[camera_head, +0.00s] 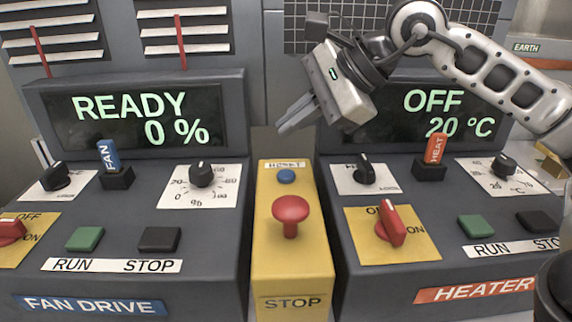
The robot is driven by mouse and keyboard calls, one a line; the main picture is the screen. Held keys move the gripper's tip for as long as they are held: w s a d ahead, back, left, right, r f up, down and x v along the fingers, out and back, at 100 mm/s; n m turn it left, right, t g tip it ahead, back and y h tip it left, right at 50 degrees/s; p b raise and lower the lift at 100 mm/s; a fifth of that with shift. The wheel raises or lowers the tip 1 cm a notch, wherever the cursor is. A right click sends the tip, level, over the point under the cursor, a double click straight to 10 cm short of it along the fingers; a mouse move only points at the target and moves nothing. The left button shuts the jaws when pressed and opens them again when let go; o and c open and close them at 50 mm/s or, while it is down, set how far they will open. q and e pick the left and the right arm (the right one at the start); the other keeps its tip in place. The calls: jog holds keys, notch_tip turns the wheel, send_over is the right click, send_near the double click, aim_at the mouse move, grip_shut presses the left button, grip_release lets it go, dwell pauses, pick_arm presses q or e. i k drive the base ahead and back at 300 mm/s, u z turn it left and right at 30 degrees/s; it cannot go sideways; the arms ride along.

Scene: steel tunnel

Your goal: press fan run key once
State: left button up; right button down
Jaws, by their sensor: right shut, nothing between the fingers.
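The fan drive panel (205,240) stands on the left with a lit display (140,118) reading READY and 0 %. Its green run key (85,239) sits above the RUN label, left of the black stop key (159,239). The fan's red switch (10,231) is partly cut off at the left edge. My right gripper (284,129) comes in from the upper right and is shut and empty. It is in the air above the gap between the two panels, well right of the run key and touching nothing I can see. My left gripper is not in view.
A yellow box with a red mushroom stop button (290,211) and a blue reset button (287,176) stands between the panels. The heater panel (350,285) on the right reads OFF, 20 °C. A blue fan tag (108,154) and dial knobs stick up on the fan panel.

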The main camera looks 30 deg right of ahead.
aim_at(84, 238)
jog(key=k, duration=1)
